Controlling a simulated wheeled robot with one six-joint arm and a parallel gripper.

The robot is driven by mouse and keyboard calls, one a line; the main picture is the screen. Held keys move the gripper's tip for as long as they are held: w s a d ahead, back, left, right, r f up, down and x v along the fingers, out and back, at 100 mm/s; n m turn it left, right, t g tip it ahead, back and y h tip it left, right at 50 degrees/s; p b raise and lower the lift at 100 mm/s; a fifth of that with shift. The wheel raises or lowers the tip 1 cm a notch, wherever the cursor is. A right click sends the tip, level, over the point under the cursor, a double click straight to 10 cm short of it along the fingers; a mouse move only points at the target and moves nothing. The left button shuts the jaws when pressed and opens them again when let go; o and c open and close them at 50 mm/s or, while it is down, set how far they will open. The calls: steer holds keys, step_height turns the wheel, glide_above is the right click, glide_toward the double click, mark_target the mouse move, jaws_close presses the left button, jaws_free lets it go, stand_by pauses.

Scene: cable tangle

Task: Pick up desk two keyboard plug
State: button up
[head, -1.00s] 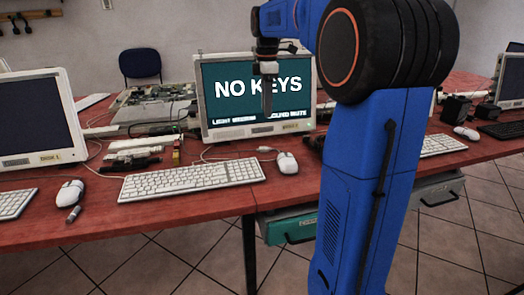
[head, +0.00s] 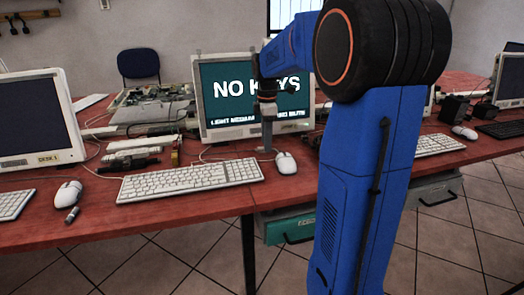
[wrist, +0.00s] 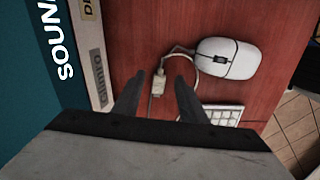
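A small pale plug (wrist: 158,84) on a thin cable lies on the red desk (wrist: 130,30), beside the white mouse (wrist: 229,58) in the wrist view. My gripper (wrist: 160,76) points down with its two fingers apart, one on each side of the plug as seen from above. I cannot tell whether they touch it or how high the tips are. In the head view my gripper (head: 266,148) is low in front of the NO KEYS monitor (head: 222,92) and hides the plug. The white keyboard (head: 190,180) lies to its left, and the mouse (head: 286,162) just to its right.
A monitor labelled Desk 1 (head: 36,115) stands at the left with another mouse (head: 67,192). Circuit boards (head: 150,105) and cables lie behind the keyboard. The NO KEYS monitor's base edge (wrist: 98,70) is close on the left in the wrist view.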

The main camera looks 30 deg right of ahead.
steer(key=shift+f, duration=0.7)
steer(key=shift+c, duration=0.5)
jaws_close()
steer(key=shift+r, duration=0.15)
step_height(320, 180, up, 10)
